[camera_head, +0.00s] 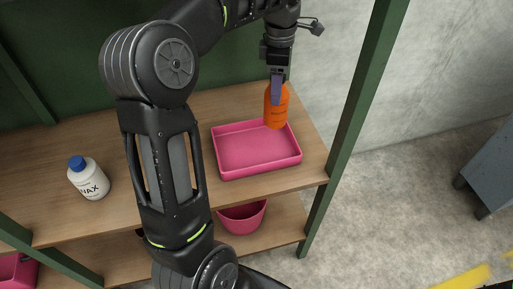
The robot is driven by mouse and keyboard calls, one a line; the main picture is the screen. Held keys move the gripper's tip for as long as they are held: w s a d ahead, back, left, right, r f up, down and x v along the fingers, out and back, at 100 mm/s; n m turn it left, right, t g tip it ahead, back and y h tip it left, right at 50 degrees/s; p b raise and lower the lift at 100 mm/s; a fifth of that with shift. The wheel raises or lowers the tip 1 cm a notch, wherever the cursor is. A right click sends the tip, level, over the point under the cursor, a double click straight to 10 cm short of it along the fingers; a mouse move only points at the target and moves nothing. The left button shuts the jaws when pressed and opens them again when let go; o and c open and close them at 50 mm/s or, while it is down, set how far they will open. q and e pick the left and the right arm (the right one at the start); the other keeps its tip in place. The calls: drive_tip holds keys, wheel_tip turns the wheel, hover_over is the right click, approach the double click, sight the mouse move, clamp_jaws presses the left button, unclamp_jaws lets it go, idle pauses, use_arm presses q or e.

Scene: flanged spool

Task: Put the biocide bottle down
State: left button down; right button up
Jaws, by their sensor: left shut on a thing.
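The biocide bottle, taken to be the orange bottle (277,112) with small dark print too small to read, is upright at the back right corner of a pink tray (256,152). My left gripper (277,88) points down and is shut on the bottle's upper part. I cannot tell whether the bottle's base touches the tray floor. The tray looks otherwise empty. My right gripper is not in view.
A white bottle with a blue cap (89,178) stands at the left on the wooden shelf (110,142). A pink bin (242,216) sits on the lower shelf. A green post (352,120) rises at the shelf's right. My left arm hides the shelf's middle.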

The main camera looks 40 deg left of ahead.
sight(276, 114)
use_arm(q)
drive_tip(key=shift+f, duration=0.15)
wheel_tip(276, 114, down, 6)
drive_tip(key=shift+r+b, duration=0.1)
drive_tip(key=shift+b, duration=0.35)
wheel_tip(276, 114, down, 4)
drive_tip(key=shift+r, duration=0.1)
